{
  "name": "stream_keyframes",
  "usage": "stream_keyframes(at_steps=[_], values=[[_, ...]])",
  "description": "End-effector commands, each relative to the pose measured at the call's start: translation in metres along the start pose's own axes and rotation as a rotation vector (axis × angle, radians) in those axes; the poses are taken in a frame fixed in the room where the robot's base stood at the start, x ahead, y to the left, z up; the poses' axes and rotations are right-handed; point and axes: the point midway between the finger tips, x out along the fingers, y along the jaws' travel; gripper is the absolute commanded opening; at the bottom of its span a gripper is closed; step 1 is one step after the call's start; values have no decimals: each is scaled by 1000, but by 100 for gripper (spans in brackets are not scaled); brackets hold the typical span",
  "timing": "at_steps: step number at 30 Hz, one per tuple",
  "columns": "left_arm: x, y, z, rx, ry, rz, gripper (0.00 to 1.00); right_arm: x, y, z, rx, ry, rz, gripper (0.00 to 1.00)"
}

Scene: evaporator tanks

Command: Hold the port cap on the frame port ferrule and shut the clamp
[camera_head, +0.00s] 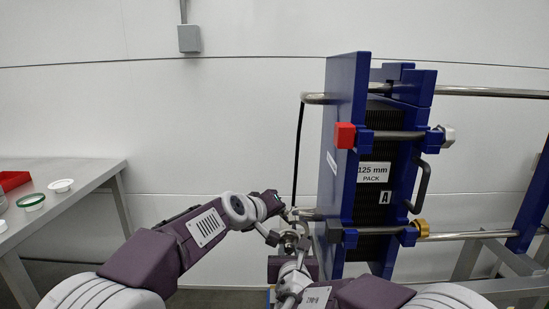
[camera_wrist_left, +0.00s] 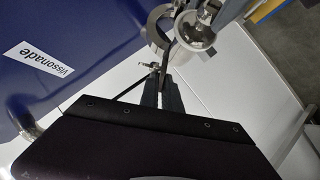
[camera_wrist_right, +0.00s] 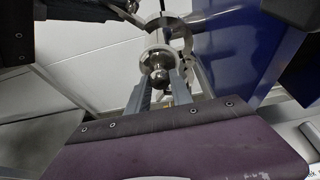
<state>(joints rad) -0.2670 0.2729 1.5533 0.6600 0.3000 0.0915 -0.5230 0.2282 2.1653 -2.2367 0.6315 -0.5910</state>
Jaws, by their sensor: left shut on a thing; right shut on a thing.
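The port cap, a round steel disc with a knob, shows in the right wrist view (camera_wrist_right: 156,58) and the left wrist view (camera_wrist_left: 194,36). My right gripper (camera_wrist_right: 160,88) is shut on its knob; it also shows in the head view (camera_head: 290,266). The steel clamp (camera_wrist_right: 178,28) hangs open beside the cap, its curved half also in the left wrist view (camera_wrist_left: 160,26). My left gripper (camera_head: 276,208), also in the left wrist view (camera_wrist_left: 172,90), is shut on a thin part of the clamp. The ferrule is mostly hidden; I cannot tell whether the cap touches it.
The blue frame (camera_head: 344,120) with its black plate pack stands right of the grippers, steel rods (camera_head: 480,92) running rightward. A bench (camera_head: 75,178) at the left carries a red tray (camera_head: 14,181) and round white and green parts. Both grippers are crowded close together.

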Motion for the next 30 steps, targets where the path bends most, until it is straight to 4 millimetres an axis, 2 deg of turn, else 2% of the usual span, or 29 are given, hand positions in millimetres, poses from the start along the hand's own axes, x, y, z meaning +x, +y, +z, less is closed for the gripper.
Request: stream_keyframes(at_steps=[1, 9, 12, 13, 22, 30], values=[[2, -2, 8, 1, -20, -6, 0, 0, 0, 0, 0, -2, 0, 0], [3, -2, 8, 1, -20, -6, 0, 0, 0, 0, 0, -2, 0, 0], [3, -2, 8, 1, -21, -6, 29, 0, 0, 0, 0, -3, 0, 0], [3, -2, 8, 1, -21, -6, 32, 0, 0, 0, 0, -3, 0, 0], [3, 0, 8, 8, -21, -8, 32, 0, 0, 0, 1, -3, -1, 0], [5, 14, 12, 91, -28, -66, 32, 0, 0, 1, 1, -3, -1, 0]])
